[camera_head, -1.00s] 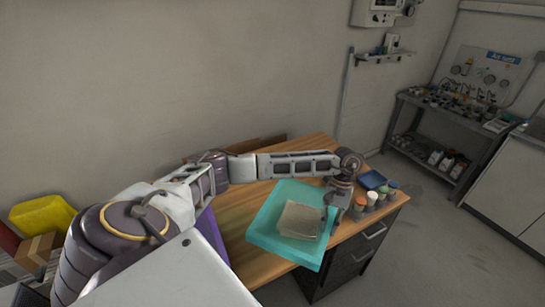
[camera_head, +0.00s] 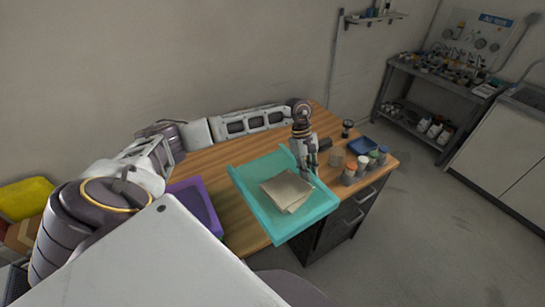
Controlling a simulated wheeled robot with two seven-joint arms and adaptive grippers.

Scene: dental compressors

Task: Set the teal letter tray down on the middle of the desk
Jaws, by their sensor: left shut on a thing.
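The teal letter tray (camera_head: 282,226) shows at the front of the wooden desk (camera_head: 243,219), its near corner reaching past the front edge. Tan papers or envelopes (camera_head: 287,190) lie inside it. My left gripper (camera_head: 308,172) points down at the tray's right-hand far side and is shut on its rim. The fingertips are partly hidden against the tray wall. I cannot tell whether the tray's underside touches the desk. My right gripper is not in view.
A purple tray (camera_head: 196,206) lies to the left of the teal tray. Several small jars (camera_head: 364,164) and a dark blue tray (camera_head: 362,146) stand at the right end of the desk. Drawers (camera_head: 352,212) are below. A yellow bin (camera_head: 26,199) is at far left.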

